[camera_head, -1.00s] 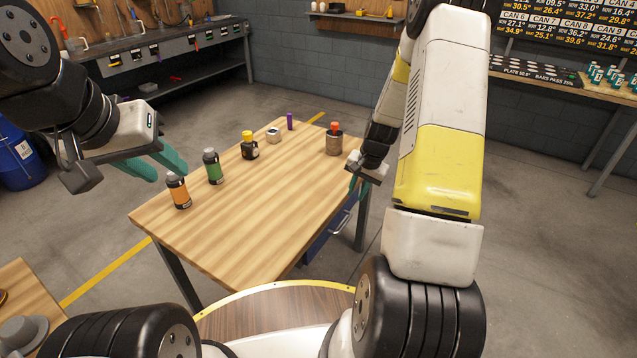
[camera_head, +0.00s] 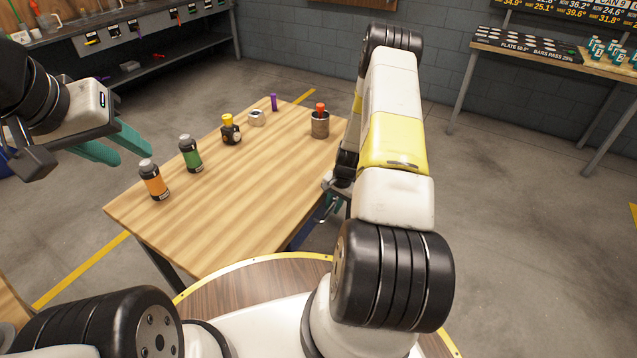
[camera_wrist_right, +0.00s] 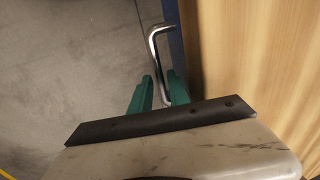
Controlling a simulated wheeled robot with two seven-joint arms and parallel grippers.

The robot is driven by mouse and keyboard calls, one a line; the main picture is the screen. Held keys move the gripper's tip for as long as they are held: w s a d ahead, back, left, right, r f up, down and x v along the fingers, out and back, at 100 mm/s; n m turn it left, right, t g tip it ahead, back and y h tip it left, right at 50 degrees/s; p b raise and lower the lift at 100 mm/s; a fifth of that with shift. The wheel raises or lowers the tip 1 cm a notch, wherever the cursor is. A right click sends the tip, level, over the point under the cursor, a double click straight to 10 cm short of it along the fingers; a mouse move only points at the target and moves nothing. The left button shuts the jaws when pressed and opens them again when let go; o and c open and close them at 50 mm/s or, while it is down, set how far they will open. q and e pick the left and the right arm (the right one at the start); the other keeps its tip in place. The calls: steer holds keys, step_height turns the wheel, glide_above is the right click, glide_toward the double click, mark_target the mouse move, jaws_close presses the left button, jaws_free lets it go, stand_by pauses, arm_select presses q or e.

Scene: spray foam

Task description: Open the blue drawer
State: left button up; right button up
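The blue drawer (camera_head: 303,234) hangs under the right edge of the wooden table and is mostly hidden behind my right arm. Its blue front also shows edge-on in the right wrist view (camera_wrist_right: 173,25). Its chrome bar handle (camera_wrist_right: 157,52) stands out from that front. My right gripper (camera_head: 330,210) is beside the table's right edge. In the right wrist view my right gripper (camera_wrist_right: 163,82) is open, with the near part of the handle between its green fingers; whether they touch it I cannot tell. My left gripper (camera_head: 135,158) is open and empty, left of the table.
The floor right of the table is clear.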

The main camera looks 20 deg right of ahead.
steer(key=shift+f, duration=0.3)
jaws_close()
steer(key=shift+a, duration=0.1)
stand_by(1.2)
